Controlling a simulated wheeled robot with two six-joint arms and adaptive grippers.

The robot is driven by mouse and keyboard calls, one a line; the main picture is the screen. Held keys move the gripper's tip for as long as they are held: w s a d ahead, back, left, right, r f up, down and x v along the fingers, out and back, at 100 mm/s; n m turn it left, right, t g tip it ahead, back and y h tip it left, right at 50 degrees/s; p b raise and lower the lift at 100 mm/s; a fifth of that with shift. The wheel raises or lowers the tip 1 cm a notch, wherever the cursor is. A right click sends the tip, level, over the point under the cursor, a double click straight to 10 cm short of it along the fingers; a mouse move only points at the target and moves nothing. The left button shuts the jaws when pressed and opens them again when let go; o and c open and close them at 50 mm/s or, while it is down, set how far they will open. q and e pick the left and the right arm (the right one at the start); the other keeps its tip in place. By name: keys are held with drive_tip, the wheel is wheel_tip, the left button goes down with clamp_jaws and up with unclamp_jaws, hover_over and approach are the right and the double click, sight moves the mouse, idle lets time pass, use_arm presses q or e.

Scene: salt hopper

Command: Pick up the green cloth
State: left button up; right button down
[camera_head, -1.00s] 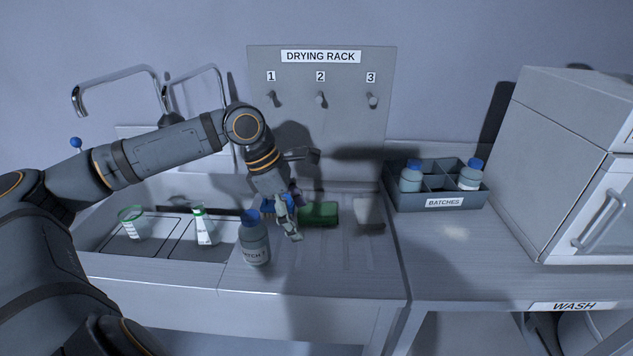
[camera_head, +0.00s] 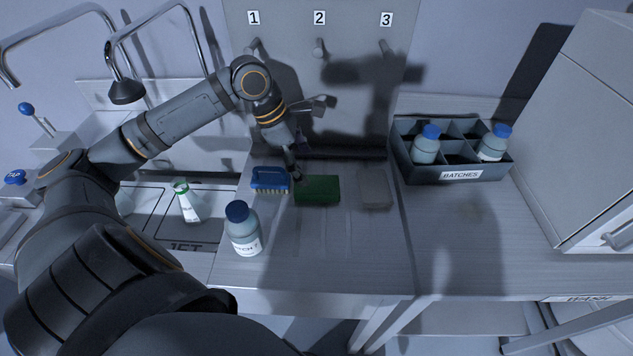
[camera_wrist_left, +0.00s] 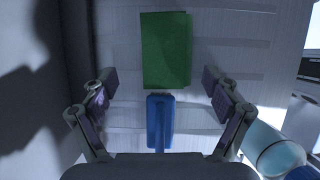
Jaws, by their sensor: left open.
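The green cloth (camera_head: 318,190) lies flat and folded on the ribbed draining board, between a blue brush and a pale grey block. In the left wrist view the green cloth (camera_wrist_left: 166,50) lies ahead of the fingertips, centred between them. My left gripper (camera_head: 295,168) is above the board, just behind the brush and the cloth's left end. In the left wrist view my left gripper (camera_wrist_left: 158,88) is open with nothing between its fingers; the blue brush (camera_wrist_left: 160,122) lies below, nearer the palm. My right gripper is not in view.
The blue brush (camera_head: 270,180) lies left of the cloth, the pale block (camera_head: 375,188) right of it. A blue-capped bottle (camera_head: 243,232) stands at front left. The batches crate (camera_head: 455,172) with bottles stands right. Rack pegs (camera_head: 319,47) project from the wall behind.

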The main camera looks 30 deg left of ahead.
sight(316, 185)
use_arm(q)
drive_tip(key=shift+s+d+x, duration=0.15)
drive_tip(key=shift+x, duration=1.05)
drive_tip(key=shift+s+d+x, duration=0.1)
drive_tip(key=shift+s+x, duration=0.1)
drive_tip(key=shift+x, duration=1)
drive_tip(key=shift+w+d+f, duration=0.15)
drive_tip(key=shift+d+f, duration=0.1)
drive_tip(key=shift+f, duration=0.35)
drive_tip(key=shift+c, duration=0.4)
drive_tip(key=c, duration=1)
